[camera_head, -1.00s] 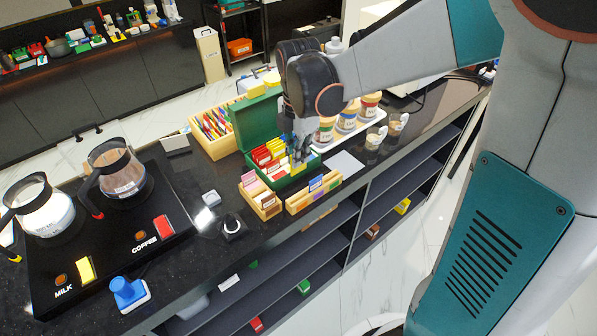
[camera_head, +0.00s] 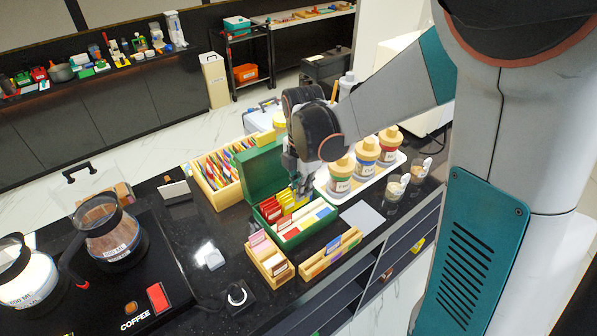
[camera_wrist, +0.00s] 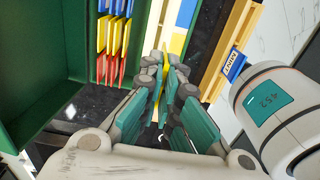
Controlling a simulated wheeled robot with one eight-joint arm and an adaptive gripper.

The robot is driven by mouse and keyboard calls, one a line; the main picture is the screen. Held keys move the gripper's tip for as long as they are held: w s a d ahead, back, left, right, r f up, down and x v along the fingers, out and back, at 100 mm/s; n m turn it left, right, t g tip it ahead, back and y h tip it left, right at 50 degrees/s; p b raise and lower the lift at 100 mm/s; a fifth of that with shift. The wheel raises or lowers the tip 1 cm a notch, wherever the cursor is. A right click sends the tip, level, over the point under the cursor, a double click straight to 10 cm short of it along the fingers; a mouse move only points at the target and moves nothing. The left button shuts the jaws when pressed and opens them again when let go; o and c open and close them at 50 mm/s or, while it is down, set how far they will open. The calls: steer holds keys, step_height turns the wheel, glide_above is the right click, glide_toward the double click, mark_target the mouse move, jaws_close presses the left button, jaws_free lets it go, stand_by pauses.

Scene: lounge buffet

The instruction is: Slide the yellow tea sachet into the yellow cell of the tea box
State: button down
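The green tea box (camera_head: 262,180) stands open on the dark counter, its lid raised at the back. Red and yellow sachets (camera_head: 271,209) stand upright in its left part, and they also show in the wrist view (camera_wrist: 113,38). Coloured patches, yellow (camera_wrist: 178,42), blue and white, line its other side.
Two small wooden holders (camera_head: 270,262) and (camera_head: 331,255) with cards stand in front of the box. A wooden file box (camera_head: 217,178) is behind left. A white tray (camera_head: 333,197) with several jars is at right. A coffee warmer with glass pots (camera_head: 106,232) is at left.

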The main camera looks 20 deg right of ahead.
mark_target(301, 202)
steer(key=shift+w+f, duration=0.35)
steer(key=shift+w, duration=0.05)
steer(key=shift+f+b, duration=2.1)
steer(key=shift+f, duration=0.05)
steer(key=shift+f, duration=0.25)
steer(key=shift+f+b, duration=0.35)
steer(key=shift+b, duration=0.2)
steer(key=shift+f+b, duration=1.3)
steer(key=shift+f, duration=0.2)
